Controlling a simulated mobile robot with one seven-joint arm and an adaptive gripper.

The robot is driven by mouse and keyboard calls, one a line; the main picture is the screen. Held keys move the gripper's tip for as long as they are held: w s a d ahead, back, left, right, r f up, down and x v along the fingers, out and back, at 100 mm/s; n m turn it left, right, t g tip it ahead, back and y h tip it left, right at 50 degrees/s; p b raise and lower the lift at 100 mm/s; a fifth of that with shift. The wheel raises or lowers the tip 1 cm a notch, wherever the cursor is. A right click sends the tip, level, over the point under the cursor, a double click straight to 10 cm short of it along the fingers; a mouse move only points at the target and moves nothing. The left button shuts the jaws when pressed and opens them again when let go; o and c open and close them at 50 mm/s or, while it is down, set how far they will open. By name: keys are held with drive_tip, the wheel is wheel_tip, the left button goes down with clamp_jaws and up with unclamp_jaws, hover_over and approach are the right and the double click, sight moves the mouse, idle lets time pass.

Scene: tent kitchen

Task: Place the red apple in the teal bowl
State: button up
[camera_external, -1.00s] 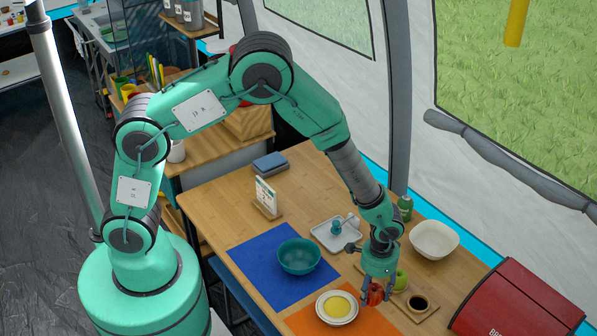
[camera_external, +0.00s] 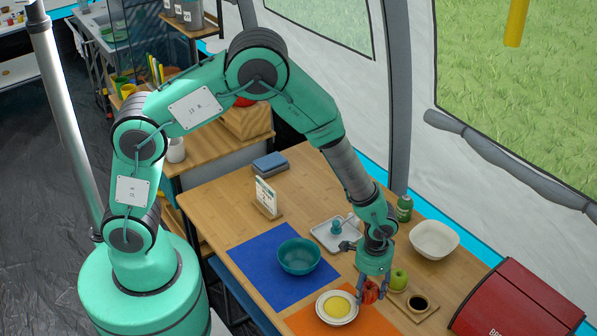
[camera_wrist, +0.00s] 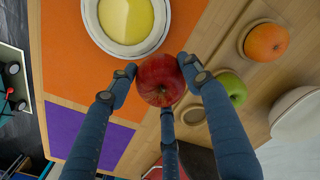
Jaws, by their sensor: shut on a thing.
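The red apple (camera_wrist: 160,80) is between the fingers of my gripper (camera_wrist: 157,78) in the wrist view. My gripper is shut on it. In the external view, the apple (camera_external: 371,291) shows partly behind the fingers of my gripper (camera_external: 369,290), just right of the plate with yellow contents. The external view does not clearly show how far it is above the table. The teal bowl (camera_external: 299,257) stands on the blue mat (camera_external: 262,250), left of and behind my gripper. It looks empty.
A white plate (camera_external: 337,308) with yellow contents sits on the orange mat (camera_external: 300,319). A grey tray (camera_external: 330,236) lies behind. An orange (camera_wrist: 267,42) shows in the wrist view.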

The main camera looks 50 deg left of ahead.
drive_tip(key=s+a+r+n, duration=0.2)
drive_tip(key=s+a+r, duration=0.1)
drive_tip(key=s+a, duration=0.9)
drive_tip(key=s+a+r+n, duration=0.2)
drive_tip(key=s+a+r, duration=0.1)
drive_tip(key=s+a, duration=0.9)
drive_tip(key=shift+s+a+r, duration=0.15)
drive_tip(key=shift+a, duration=1.1)
drive_tip(key=w+d+f+b, duration=0.1)
drive_tip(key=w+d+b, duration=0.1)
drive_tip(key=w, duration=1.3)
drive_tip(key=shift+w+d+f, duration=0.25)
drive_tip(key=shift+w+d, duration=0.15)
drive_tip(key=shift+d, duration=0.2)
drive_tip(key=shift+f+b, duration=0.8)
drive_tip(key=shift+f, duration=0.95)
drive_tip(key=shift+f+b, duration=0.3)
drive_tip(key=shift+f, duration=0.3)
